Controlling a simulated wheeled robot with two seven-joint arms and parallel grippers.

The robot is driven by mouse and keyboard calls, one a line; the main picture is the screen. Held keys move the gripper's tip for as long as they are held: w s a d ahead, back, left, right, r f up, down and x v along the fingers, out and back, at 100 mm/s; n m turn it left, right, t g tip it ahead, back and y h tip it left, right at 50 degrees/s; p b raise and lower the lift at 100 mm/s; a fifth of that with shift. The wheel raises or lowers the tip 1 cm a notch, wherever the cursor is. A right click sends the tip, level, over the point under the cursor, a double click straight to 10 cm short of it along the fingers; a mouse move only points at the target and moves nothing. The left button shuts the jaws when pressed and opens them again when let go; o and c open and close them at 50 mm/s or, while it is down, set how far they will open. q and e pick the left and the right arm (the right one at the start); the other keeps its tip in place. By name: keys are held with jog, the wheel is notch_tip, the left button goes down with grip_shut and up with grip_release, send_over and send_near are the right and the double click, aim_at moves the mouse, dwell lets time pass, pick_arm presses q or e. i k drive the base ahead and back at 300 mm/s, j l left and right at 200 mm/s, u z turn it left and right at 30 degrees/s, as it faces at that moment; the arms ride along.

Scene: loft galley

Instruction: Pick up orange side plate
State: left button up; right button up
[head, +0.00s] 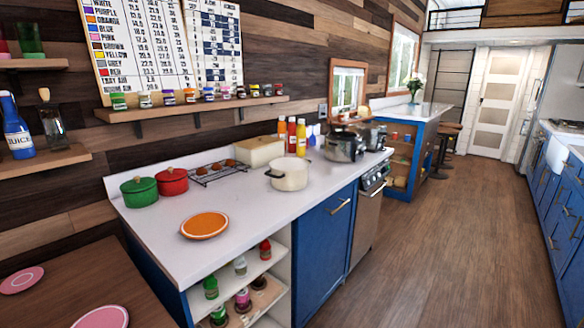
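The orange side plate (204,225) lies flat on the white countertop (170,253), near its front left part. Nothing covers it and nothing lies on it. Neither of my grippers shows in the head view.
A green pot (140,191), a red pot (173,181) and a wire rack (215,174) stand behind the plate. A cream pot (288,174) stands to its right. Pink plates (102,317) lie on a lower wooden table (68,267) at left. The floor (430,240) at right is clear.

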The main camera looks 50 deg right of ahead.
aim_at(206, 224)
jog(key=i+l, duration=0.15)
jog(key=l, duration=0.4)
jog(key=i+l, duration=0.2)
jog(key=l, duration=0.3)
jog(key=i+l, duration=0.15)
jog(key=l, duration=0.4)
jog(key=i+l, duration=0.15)
jog(key=l, duration=0.35)
jog(key=i+l, duration=0.15)
jog(key=l, duration=0.4)
jog(key=i+l, duration=0.2)
jog(key=l, duration=0.35)
jog(key=i+l, duration=0.15)
jog(key=l, duration=0.35)
jog(key=i+l, duration=0.15)
jog(key=l, duration=0.4)
